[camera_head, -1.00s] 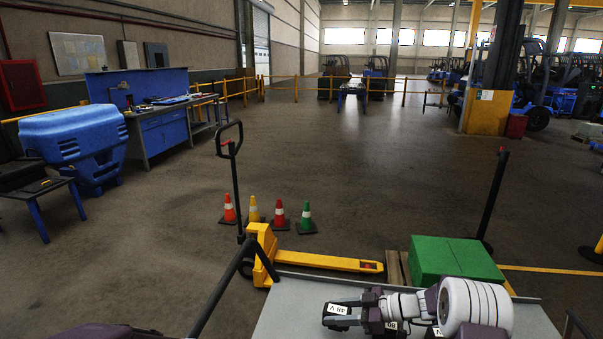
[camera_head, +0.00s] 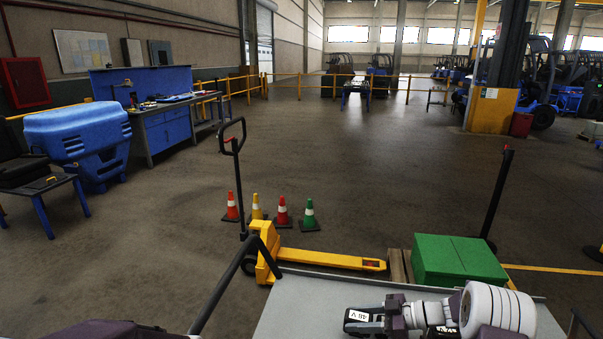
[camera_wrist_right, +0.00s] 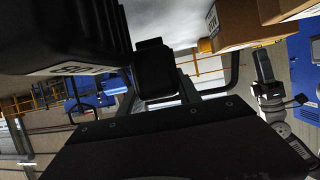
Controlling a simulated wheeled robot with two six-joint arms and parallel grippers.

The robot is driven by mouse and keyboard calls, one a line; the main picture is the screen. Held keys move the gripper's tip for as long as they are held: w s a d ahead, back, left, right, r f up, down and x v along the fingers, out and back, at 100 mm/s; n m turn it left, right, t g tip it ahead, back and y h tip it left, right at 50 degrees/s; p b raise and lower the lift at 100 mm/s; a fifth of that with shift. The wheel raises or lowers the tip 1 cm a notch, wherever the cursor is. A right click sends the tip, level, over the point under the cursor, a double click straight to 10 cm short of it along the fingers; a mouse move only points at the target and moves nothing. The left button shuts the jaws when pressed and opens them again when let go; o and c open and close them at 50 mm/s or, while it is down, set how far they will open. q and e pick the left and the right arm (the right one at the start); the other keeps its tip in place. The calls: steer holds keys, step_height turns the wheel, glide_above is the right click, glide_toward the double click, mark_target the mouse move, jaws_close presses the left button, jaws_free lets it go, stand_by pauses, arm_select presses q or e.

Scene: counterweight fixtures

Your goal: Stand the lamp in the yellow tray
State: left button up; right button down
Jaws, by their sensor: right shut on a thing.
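My right gripper (camera_head: 388,317) is low in the head view, at the near edge of the picture. In the right wrist view the lamp (camera_wrist_right: 70,30) shows as a large black ribbed body with a white label, close to the camera at upper left. It is partly cut off, and I cannot tell its full shape or tilt. I cannot make out a yellow tray in either view.
A pale grey top (camera_head: 300,305) lies below my right arm. Beyond it are a green box (camera_head: 450,258), a yellow pallet truck (camera_head: 330,258) and several cones. A blue workbench (camera_head: 165,125) stands at left. Cardboard boxes (camera_wrist_right: 240,30) show in the wrist view. The middle floor is open.

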mark_target(358, 316)
step_height(358, 316, up, 5)
steer(key=shift+f, duration=0.1)
steer(key=shift+r+p, duration=0.4)
steer(key=shift+p, duration=0.65)
step_height(358, 316, down, 3)
steer(key=shift+r+p, duration=0.15)
steer(key=shift+p, duration=0.85)
steer(key=b, duration=0.4)
steer(key=shift+r+b, duration=0.35)
steer(key=shift+r, duration=0.05)
step_height(358, 316, down, 5)
steer(key=shift+r, duration=0.15)
steer(key=p+x, duration=0.1)
steer(key=x, duration=0.4)
steer(key=shift+w+f, duration=0.1)
steer(key=shift+f, duration=0.1)
